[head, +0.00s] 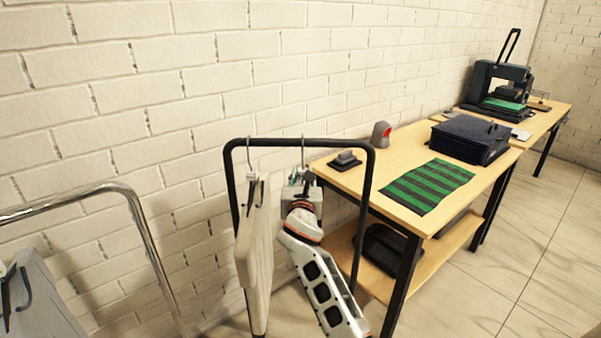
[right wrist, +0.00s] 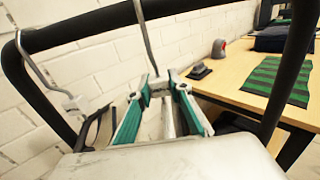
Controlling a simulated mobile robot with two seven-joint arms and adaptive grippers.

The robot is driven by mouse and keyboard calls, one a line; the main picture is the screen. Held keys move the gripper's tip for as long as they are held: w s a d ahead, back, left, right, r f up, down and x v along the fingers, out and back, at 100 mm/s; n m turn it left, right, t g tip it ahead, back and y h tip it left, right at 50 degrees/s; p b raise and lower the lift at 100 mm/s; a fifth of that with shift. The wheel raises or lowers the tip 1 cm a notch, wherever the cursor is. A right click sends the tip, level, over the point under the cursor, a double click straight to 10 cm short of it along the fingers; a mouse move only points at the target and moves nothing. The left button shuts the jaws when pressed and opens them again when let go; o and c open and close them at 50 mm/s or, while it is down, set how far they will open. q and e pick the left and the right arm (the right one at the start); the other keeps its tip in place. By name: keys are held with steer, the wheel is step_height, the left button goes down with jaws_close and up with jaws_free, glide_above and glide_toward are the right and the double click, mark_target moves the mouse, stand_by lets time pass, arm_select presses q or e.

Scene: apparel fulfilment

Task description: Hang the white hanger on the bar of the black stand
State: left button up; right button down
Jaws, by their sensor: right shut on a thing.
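The black stand (head: 290,141) stands against the wall, and its top bar also shows in the right wrist view (right wrist: 90,28). My right gripper (head: 302,180) is just below the bar, right of its middle. Its teal-lined fingers (right wrist: 160,92) are shut on the neck of the white hanger. The hanger's metal hook (head: 303,152) rises to the bar, and its wire (right wrist: 148,45) passes in front of the bar in the right wrist view. The hook's tip is out of that view, so I cannot tell whether it rests over the bar. The hanger's body is mostly hidden.
Another hanger (head: 249,160) hangs on the bar at left, with a pale garment (head: 256,255) below. A chrome rail (head: 140,215) stands at far left. A wooden table (head: 400,150) with a striped green cloth (head: 428,186) stands close right of the stand.

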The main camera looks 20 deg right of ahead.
steer(key=shift+w+d+f, duration=0.1)
steer(key=shift+d+f, duration=0.15)
steer(key=shift+r, duration=0.1)
steer(key=c, duration=1.8)
jaws_free()
steer(key=shift+o, duration=0.2)
steer(key=v, duration=1.2)
